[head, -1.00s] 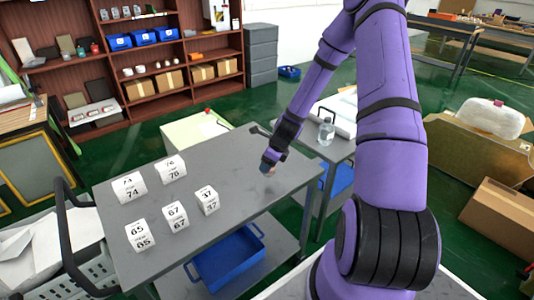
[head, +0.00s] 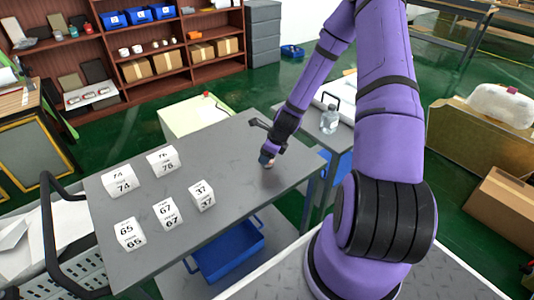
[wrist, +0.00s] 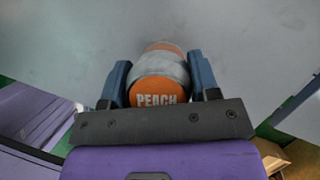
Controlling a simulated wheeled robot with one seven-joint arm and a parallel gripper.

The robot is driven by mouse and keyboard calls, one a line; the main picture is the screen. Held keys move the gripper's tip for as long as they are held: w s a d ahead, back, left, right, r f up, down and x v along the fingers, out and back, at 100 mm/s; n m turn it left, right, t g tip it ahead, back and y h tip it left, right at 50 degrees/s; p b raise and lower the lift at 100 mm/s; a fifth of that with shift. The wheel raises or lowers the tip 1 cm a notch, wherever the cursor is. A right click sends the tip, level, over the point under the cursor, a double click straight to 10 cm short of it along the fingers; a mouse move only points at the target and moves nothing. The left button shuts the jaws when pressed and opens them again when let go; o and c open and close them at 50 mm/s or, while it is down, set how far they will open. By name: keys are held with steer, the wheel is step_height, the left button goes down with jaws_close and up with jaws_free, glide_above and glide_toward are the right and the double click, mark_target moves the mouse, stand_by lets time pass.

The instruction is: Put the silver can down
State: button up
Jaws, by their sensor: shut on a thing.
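The silver can (wrist: 160,68) has orange bands and the word PEACH on it. In the wrist view it sits between the two blue fingers of my gripper (wrist: 160,80), which is shut on it. In the head view my gripper (head: 267,160) is over the right part of the grey table (head: 235,150), pointing down. The can is small and mostly hidden there. A faint dark patch shows on the tabletop just below it. I cannot tell whether the can touches the table.
White numbered blocks stand on the table's left half: 74 (head: 118,180), 76 (head: 163,161), 65 (head: 129,234), 67 (head: 167,213) and 37 (head: 201,196). A clear bottle (head: 330,119) stands on a side table to the right. The tabletop around my gripper is clear.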

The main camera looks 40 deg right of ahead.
steer(key=shift+f, duration=0.1)
steer(key=o, duration=1)
